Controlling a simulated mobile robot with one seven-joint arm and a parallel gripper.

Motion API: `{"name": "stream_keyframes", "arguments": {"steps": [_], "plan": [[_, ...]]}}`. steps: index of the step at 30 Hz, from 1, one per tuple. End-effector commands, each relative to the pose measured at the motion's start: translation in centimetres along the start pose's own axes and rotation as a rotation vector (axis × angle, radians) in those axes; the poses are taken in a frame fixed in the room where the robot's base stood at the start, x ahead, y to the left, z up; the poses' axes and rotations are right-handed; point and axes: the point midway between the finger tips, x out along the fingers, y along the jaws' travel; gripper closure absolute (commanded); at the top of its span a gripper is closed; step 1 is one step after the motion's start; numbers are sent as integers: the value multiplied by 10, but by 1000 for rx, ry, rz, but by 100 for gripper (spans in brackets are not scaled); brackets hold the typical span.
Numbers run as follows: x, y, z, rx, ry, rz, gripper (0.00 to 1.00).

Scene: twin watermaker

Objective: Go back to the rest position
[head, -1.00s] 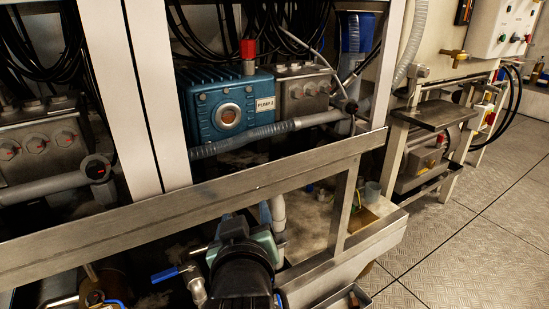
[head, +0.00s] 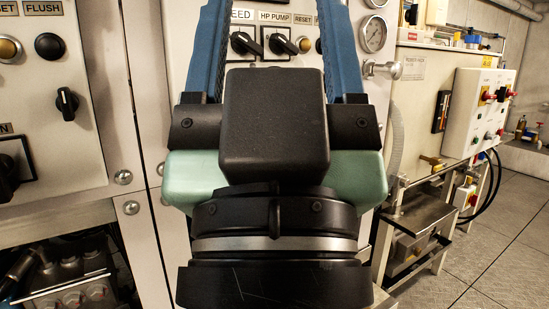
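My gripper (head: 274,20) is in the middle of the head view, close to the camera. Its black body points up, and its two blue fingers stand wide apart. The fingertips run out of the top edge. Between the fingers I see only the panel behind, and no held object shows. I cannot tell the exact distance to the panel.
Another panel (head: 60,120) with a FLUSH button and switches is at the left. A pressure gauge (head: 373,33) and a metal fitting stick out to the right of my gripper. A white switch box (head: 475,110) and a metal shelf (head: 420,215) are farther right. Plated floor (head: 490,255) is clear there.

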Motion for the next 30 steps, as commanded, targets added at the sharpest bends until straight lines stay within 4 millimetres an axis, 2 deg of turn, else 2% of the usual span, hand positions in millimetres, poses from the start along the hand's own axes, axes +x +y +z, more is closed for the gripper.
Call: {"name": "stream_keyframes", "arguments": {"steps": [1,21,25,30], "plan": [[24,0,-22,0,-1,0,34],[170,0,-159,1,-4,-2,34],[188,0,-176,1,-4,-2,34],[198,0,-185,1,-4,-2,34]]}}
